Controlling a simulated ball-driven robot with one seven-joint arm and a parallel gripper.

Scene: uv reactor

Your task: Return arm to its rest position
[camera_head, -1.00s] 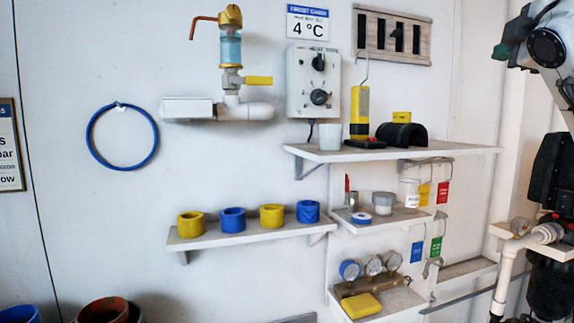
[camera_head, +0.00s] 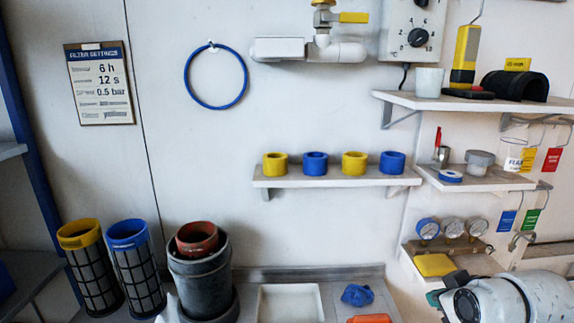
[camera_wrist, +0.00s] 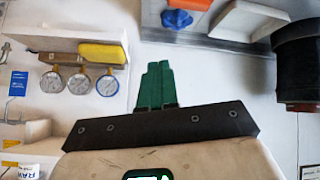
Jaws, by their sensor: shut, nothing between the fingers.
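My gripper (camera_wrist: 155,86) shows in the wrist view as two green fingers pressed together, with nothing between them. It points into free space between the gauge shelf and the counter items. In the head view my white arm (camera_head: 510,298) enters at the lower right, in front of the counter's right end and below the gauge shelf.
Gauges (camera_head: 452,228) and a yellow sponge (camera_head: 435,265) sit on the low right shelf. Rings stand on the middle shelf (camera_head: 335,179).

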